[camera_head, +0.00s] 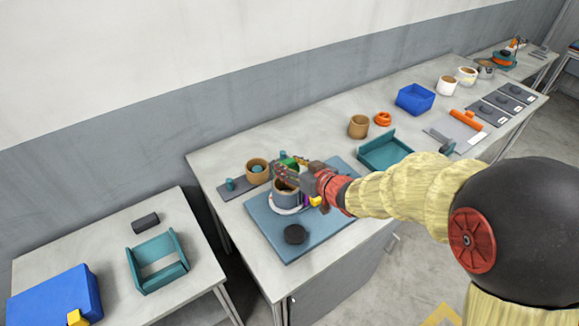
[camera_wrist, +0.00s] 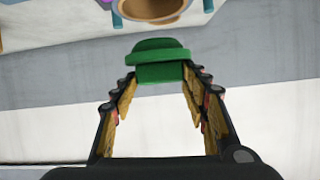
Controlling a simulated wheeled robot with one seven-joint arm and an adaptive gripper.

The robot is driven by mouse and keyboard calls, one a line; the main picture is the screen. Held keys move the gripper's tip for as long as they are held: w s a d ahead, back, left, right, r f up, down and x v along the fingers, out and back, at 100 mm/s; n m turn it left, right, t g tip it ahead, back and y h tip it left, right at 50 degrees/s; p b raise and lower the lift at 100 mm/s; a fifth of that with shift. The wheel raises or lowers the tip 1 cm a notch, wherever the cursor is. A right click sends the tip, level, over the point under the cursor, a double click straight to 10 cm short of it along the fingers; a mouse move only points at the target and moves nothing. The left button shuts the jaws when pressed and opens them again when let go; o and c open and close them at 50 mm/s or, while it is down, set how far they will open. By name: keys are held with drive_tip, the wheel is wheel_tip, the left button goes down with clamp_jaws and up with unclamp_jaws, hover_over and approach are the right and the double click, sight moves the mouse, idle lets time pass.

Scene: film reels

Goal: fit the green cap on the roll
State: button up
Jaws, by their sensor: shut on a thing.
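My gripper (camera_wrist: 158,84) is shut on the green cap (camera_wrist: 158,60), which sits between the fingertips in the wrist view. In the head view the cap (camera_head: 289,160) is a small green patch at the fingers (camera_head: 296,170), largely hidden by them. A grey-blue roll (camera_head: 286,198) with a brownish open top stands upright on a white round base on the blue mat (camera_head: 262,222). My fingers are above and behind it in the picture, and the cap is apart from its top. A tan round opening (camera_wrist: 150,10) is cut off at the wrist view's top edge.
A black disc (camera_head: 295,234) lies on the mat in front. A tan cup (camera_head: 257,172) stands left, another (camera_head: 358,126) behind right. A teal tray (camera_head: 386,150) and blue bin (camera_head: 415,98) stand to the right. Purple and yellow parts crowd the roll's right side.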

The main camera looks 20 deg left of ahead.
drive_tip(key=shift+s+f+b, duration=0.1)
drive_tip(key=shift+f+b, duration=0.2)
drive_tip(key=shift+f, duration=0.25)
wheel_tip(320, 180, down, 4)
drive_tip(key=b, duration=0.3)
drive_tip(key=shift+r, duration=0.1)
idle(1.0)
drive_tip(key=shift+f, duration=0.55)
idle(0.5)
drive_tip(key=o, duration=0.9)
